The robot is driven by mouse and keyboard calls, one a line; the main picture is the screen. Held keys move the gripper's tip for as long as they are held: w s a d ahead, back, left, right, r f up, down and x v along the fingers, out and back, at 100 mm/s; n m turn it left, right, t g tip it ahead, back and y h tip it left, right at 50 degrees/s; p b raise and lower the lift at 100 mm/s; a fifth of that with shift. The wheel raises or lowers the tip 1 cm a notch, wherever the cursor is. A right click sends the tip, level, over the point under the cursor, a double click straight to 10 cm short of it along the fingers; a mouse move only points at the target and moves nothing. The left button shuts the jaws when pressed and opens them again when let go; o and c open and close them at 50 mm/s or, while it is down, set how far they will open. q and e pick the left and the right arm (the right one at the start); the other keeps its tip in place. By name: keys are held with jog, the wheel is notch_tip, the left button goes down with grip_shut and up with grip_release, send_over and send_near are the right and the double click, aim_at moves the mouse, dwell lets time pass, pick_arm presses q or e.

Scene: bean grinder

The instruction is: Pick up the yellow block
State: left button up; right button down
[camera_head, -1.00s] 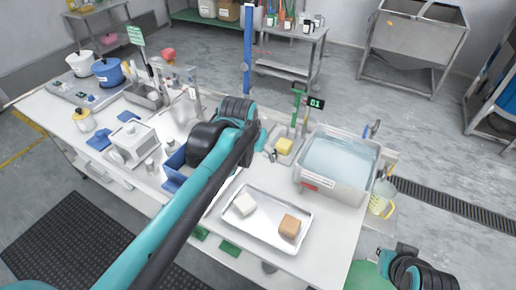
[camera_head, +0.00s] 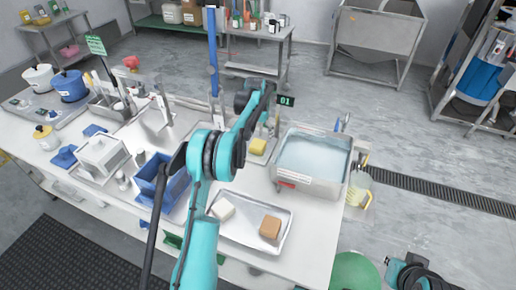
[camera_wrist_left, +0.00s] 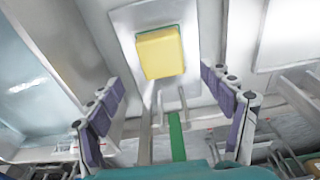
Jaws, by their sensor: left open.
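The yellow block (camera_head: 258,146) sits in a small pale tray at the middle of the table, left of the water basin. It also shows in the left wrist view (camera_wrist_left: 160,53), in a shallow recess. My left gripper (camera_wrist_left: 168,105) is open and empty. Its two purple-padded fingers are wide apart, with the block beyond their tips and roughly between them. In the head view, my left arm reaches up to the back of the block, and its fingers cannot be made out there.
A water-filled basin (camera_head: 313,160) stands right of the block. A metal tray (camera_head: 252,236) with a white and a brown block lies in front. A blue bin (camera_head: 155,180) stands to the left.

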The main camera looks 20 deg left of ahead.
aim_at(258, 144)
pick_arm(q)
jog(key=f+b, duration=0.1)
jog(key=f, duration=0.2)
jog(key=f+b, duration=0.2)
jog(key=f, duration=0.1)
jog(key=shift+w+a+f, duration=0.15)
jog(key=shift+w+f, duration=0.05)
jog(key=shift+f, duration=0.15)
jog(key=shift+r, duration=0.1)
jog(key=shift+c, duration=0.6)
jog(key=shift+r, duration=0.1)
jog(key=c, duration=1.4)
